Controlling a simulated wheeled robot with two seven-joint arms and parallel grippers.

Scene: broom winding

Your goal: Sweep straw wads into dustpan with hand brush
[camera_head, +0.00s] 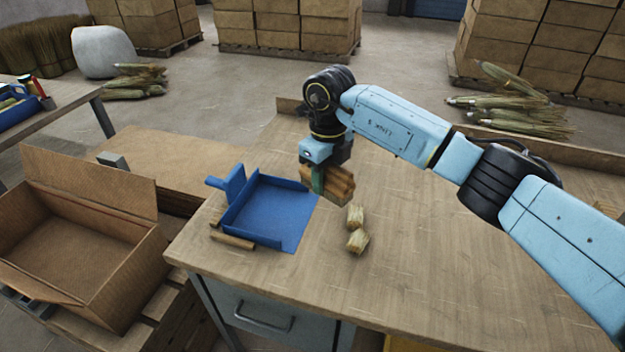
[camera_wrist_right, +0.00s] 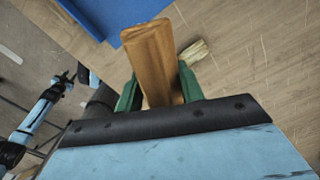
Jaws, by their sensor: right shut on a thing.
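A blue dustpan (camera_head: 268,212) lies on the wooden bench with its handle toward the upper left. Its pan looks empty. Two straw wads lie just right of its open side: an upper wad (camera_head: 355,215) and a lower wad (camera_head: 358,240). My right gripper (camera_head: 318,180) is shut on the wooden hand brush (camera_head: 335,186), above the bench by the dustpan's upper right corner. In the right wrist view the brush's wooden handle (camera_wrist_right: 152,60) stands between the green fingers, with one wad (camera_wrist_right: 194,52) beyond. My left gripper is not clearly visible.
Wooden strips (camera_head: 232,239) lie along the dustpan's near left side. An open cardboard box (camera_head: 75,255) stands left of the bench (camera_head: 440,260). The bench top at right is clear. A low ledge (camera_head: 545,162) runs along its back edge.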

